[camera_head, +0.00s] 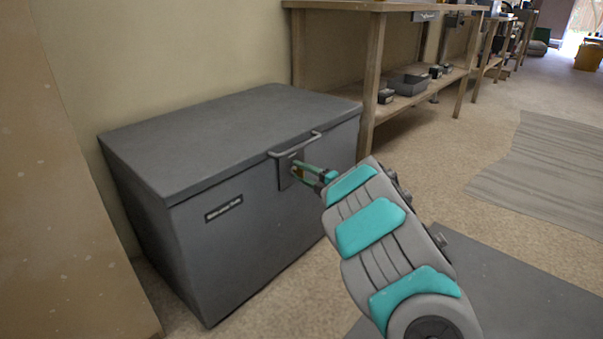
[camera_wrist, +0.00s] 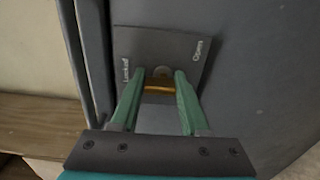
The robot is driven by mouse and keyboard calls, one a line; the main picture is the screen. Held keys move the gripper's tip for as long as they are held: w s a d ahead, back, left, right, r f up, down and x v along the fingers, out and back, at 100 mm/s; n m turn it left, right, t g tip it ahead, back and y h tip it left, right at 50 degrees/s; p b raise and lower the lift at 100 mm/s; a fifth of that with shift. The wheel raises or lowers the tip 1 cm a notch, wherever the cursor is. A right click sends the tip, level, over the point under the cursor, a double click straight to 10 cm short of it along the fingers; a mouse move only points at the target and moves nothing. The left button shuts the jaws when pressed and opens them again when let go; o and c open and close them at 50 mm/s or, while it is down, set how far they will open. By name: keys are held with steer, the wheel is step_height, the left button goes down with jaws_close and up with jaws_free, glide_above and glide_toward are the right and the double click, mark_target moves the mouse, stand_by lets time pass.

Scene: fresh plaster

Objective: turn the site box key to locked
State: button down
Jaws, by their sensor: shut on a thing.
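The grey site box (camera_head: 250,232) stands against the wall with its lid down. A lock plate (camera_head: 284,168) sits on its front below the lid handle. In the wrist view the plate (camera_wrist: 188,50) carries the word "Locked" at the left and "Open" at the right. The brass-coloured key (camera_wrist: 158,86) is at the plate's lower middle, between the green fingertips. My gripper (camera_wrist: 159,88) is shut on the key. In the head view my gripper (camera_head: 304,171) reaches the plate from the right. The key's exact turn is hard to tell.
A metal handle (camera_head: 295,146) sticks out from the lid just above the plate. A wooden workbench (camera_head: 371,75) with trays on its lower shelf stands right of the box. A tan panel (camera_head: 65,200) stands at the left. Open floor lies to the right.

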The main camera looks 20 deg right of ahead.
steer(key=shift+c, duration=2)
jaws_free()
steer(key=shift+s, duration=0.1)
steer(key=v, duration=0.7)
steer(key=shift+s+d+p, duration=0.15)
steer(key=shift+s+p, duration=0.1)
steer(key=shift+p, duration=0.2)
